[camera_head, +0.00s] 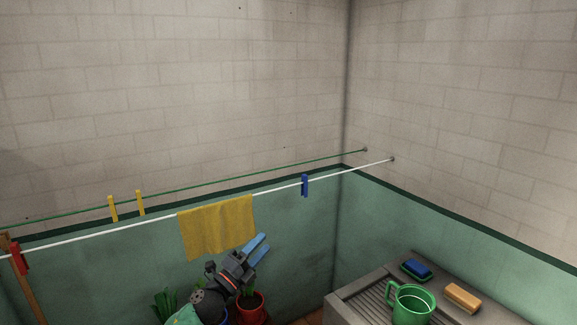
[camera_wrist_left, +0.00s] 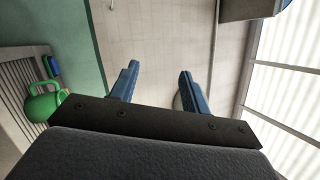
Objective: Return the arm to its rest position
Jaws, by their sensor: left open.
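My left gripper (camera_head: 256,247) has blue fingers and is raised in front of the green lower wall, below and right of the yellow cloth on the line. Its fingers point up and to the right. In the left wrist view the two blue fingers (camera_wrist_left: 158,88) are spread apart with nothing between them. My right gripper is in neither view.
A yellow cloth (camera_head: 217,228) and several pegs hang on two lines (camera_head: 270,189). Potted plants (camera_head: 250,305) stand below my gripper. At the right, a grey sink (camera_head: 350,300) bears a green mug (camera_head: 411,304), a blue sponge (camera_head: 416,269) and an orange block (camera_head: 462,298).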

